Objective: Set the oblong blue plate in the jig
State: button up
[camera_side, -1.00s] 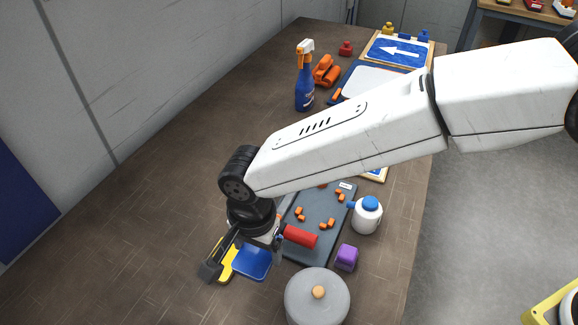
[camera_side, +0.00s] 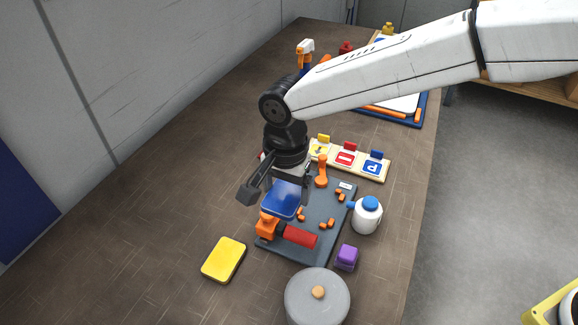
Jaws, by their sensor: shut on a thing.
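The oblong blue plate (camera_side: 283,204) is gripped at its upper edge by my gripper (camera_side: 289,186), which is shut on it. The plate hangs tilted in front of the far left part of the jig (camera_side: 331,215); its exact height above the jig is hard to tell. The jig is a dark grey board with small orange stops (camera_side: 327,224) around its middle. A clamp with a red handle (camera_side: 300,236) and orange body (camera_side: 267,226) is at its near left. Another upright orange part (camera_side: 321,172) stands at its far edge. The plate hides part of the board.
A yellow block (camera_side: 223,260) lies left of the jig. A grey lidded pot (camera_side: 317,297), purple block (camera_side: 347,257) and white bottle with blue cap (camera_side: 367,215) stand near it. A rack of small signs (camera_side: 346,159) is behind. The table's left side is clear.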

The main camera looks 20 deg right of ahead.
jog(key=w+d, duration=0.5)
jog(key=d, duration=0.5)
send_over(320, 206)
notch_tip(320, 206, down, 5)
jog(key=shift+f, duration=0.4)
jog(key=shift+f, duration=0.2)
jog(key=shift+f, duration=2.95)
jog(key=shift+f, duration=0.7)
dwell(0.8)
jog(key=o, duration=1)
jog(key=shift+c, duration=0.2)
jog(key=shift+r, duration=0.15)
